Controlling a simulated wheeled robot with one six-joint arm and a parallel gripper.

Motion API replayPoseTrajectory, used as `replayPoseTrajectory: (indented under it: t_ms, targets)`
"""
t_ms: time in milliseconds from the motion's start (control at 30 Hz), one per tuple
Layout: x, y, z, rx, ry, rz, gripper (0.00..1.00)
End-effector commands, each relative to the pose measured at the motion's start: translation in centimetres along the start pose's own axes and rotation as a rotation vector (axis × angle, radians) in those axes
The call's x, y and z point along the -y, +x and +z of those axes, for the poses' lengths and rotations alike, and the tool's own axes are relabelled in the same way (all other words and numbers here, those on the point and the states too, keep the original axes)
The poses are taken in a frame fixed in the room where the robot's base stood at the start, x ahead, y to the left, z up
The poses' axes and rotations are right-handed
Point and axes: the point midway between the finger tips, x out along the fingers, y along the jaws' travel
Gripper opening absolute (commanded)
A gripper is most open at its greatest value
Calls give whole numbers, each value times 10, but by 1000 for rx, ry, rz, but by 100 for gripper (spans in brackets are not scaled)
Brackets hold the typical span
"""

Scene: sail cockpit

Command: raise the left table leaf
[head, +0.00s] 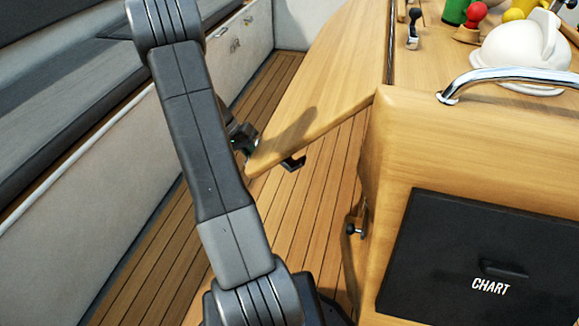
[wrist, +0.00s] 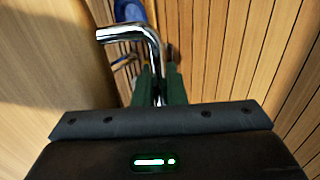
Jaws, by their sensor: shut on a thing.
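The left table leaf (head: 335,70) is a pale wooden panel on the left side of the table. It slopes down and left from the table's edge, with floor showing beneath its front edge. In the wrist view, wood that appears to be the leaf (wrist: 45,50) fills the left side. My gripper (wrist: 160,78) is shut on a bent chrome bar (wrist: 152,38) that stands beside this wood. Where the bar is fixed cannot be seen. In the head view my arm hides most of the gripper, near the leaf's lower outer corner.
The fixed table top (head: 440,65) holds a white cap-like object (head: 520,50), a red-topped item (head: 474,12) and a green item (head: 455,10). A chrome rail (head: 510,75) is at its front, above a black CHART panel (head: 470,250). A bench (head: 60,190) lines the left; slatted floor lies between.

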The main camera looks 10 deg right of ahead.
Motion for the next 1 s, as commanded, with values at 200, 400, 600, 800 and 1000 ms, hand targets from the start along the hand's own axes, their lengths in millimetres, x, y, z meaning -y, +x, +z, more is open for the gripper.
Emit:
replayPoseTrajectory:
  t_ms: [200, 400, 600, 800, 1000]
  targets:
    - [5, -100, -1, -4, 1, -191, 0]
    - [-1, -181, -2, -3, 3, -361, 0]
    - [-18, -256, -2, 0, 4, -523, 0]
    - [-42, -316, -3, 2, 5, -664, 0]
    - [-64, -357, -3, 4, 5, -767, 0]
